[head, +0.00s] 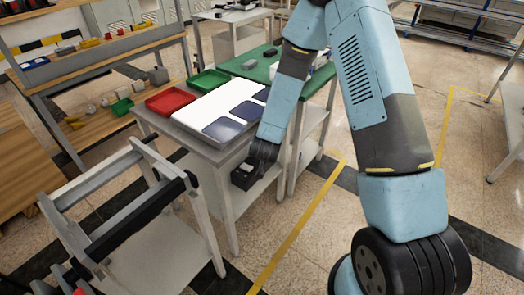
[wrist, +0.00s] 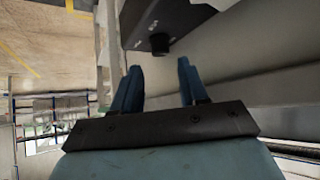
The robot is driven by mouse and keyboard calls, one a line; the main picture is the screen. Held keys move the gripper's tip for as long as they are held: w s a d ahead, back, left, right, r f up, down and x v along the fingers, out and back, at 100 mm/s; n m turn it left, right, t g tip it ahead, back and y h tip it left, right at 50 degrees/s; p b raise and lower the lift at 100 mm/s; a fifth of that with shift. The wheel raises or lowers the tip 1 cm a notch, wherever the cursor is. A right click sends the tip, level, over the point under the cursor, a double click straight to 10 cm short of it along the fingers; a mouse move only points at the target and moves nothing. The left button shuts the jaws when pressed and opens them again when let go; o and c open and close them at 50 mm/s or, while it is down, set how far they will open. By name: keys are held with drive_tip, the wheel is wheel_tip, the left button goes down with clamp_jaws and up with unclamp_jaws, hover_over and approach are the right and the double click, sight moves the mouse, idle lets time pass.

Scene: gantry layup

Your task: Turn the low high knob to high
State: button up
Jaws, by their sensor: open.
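A black control box (head: 243,179) is on the side of the grey table, below its top. In the wrist view the box (wrist: 183,18) is at the top centre, with a dark round knob (wrist: 160,44) standing out from it. The knob's markings and setting cannot be read. My gripper (wrist: 158,72) is open, with its two blue fingers apart. The knob is ahead of the gap between the fingertips, and no contact with it shows. In the head view my gripper (head: 263,153) is next to the box, and the knob cannot be made out.
The grey table (head: 207,151) carries a white board (head: 213,101) with dark blue sheets, and red (head: 172,98) and green (head: 208,80) trays. A grey frame stand (head: 150,240) is at the front left. Yellow-lined floor (head: 300,232) is open to the right of the table.

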drive_tip(key=v, duration=0.7)
drive_tip(key=shift+s+r, duration=0.2)
drive_tip(key=shift+s, duration=0.05)
drive_tip(key=shift+r, duration=0.1)
